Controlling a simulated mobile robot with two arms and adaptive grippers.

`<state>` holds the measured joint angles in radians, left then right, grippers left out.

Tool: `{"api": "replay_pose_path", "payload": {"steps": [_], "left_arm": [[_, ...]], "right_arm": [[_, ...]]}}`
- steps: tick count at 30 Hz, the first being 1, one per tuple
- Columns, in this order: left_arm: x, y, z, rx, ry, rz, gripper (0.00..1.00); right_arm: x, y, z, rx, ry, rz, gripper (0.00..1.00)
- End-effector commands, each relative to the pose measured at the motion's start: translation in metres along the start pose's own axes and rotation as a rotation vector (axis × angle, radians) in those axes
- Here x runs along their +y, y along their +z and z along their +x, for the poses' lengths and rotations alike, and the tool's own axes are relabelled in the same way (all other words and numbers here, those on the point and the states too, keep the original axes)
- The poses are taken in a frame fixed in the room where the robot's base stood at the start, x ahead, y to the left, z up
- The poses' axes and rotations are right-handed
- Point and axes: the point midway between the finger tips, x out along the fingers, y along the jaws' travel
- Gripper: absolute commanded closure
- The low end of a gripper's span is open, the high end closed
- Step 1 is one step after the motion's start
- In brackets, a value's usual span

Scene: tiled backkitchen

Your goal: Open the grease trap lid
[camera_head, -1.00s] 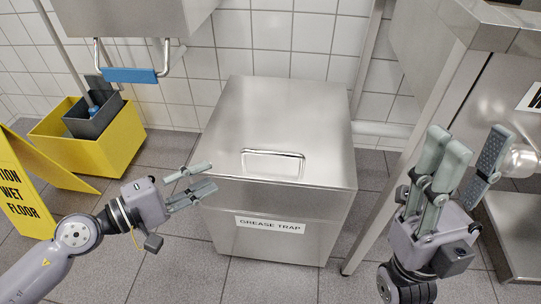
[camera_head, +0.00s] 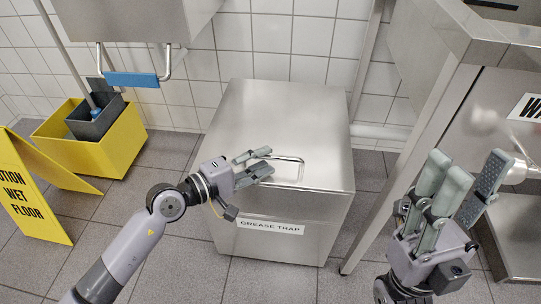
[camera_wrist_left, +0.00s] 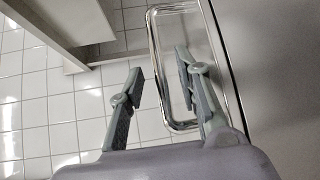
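The grease trap (camera_head: 268,235) is a steel box with a labelled front. Its flat lid (camera_head: 262,115) lies shut, with a raised rectangular wire handle (camera_head: 303,171) near the front edge. My left gripper (camera_head: 262,162) is open at the left end of the handle, covering part of it. In the left wrist view, the handle (camera_wrist_left: 152,40) crosses the space between my two spread fingers (camera_wrist_left: 158,62); one finger overlaps the inside of its loop. I cannot tell whether they touch. My right gripper (camera_head: 466,170) is open and empty, away from the trap.
A steel table (camera_head: 425,130) stands at the right. A yellow mop bucket (camera_head: 110,155) and a wet floor sign (camera_head: 28,190) stand at the left. A blue-gripped bar (camera_head: 131,80) hangs from a steel unit above. Tiled floor is clear in front.

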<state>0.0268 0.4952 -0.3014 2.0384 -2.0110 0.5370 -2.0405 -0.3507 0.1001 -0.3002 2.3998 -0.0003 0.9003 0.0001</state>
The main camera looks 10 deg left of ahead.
Motion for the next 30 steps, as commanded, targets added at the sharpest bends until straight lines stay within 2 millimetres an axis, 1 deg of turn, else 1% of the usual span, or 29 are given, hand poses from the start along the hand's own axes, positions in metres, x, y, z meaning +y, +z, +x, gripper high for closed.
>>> {"api": "replay_pose_path", "payload": {"steps": [1, 6, 10, 17, 30], "left_arm": [[0.0, 0.0, 0.009, -0.001, 0.003, -0.002, 0.69], [0.0, 0.0, 0.026, 0.0, 0.002, -0.002, 0.69], [0.0, 0.0, 0.03, -0.001, 0.0, 0.0, 0.69], [0.0, 0.0, 0.03, 0.0, -0.001, 0.0, 0.69], [0.0, 0.0, 0.03, 0.0, 0.0, 0.0, 0.97]], "right_arm": [[0.0, 0.0, -0.002, 0.0, 0.0, 0.0, 0.6], [0.0, 0.001, -0.004, -0.001, 0.0, 0.0, 0.6], [0.0, 0.001, -0.004, -0.001, 0.0, 0.0, 0.6], [0.0, 0.001, -0.004, -0.001, 0.0, 0.0, 0.6], [0.0, 0.001, -0.004, 0.0, 0.0, 0.0, 0.6]]}}
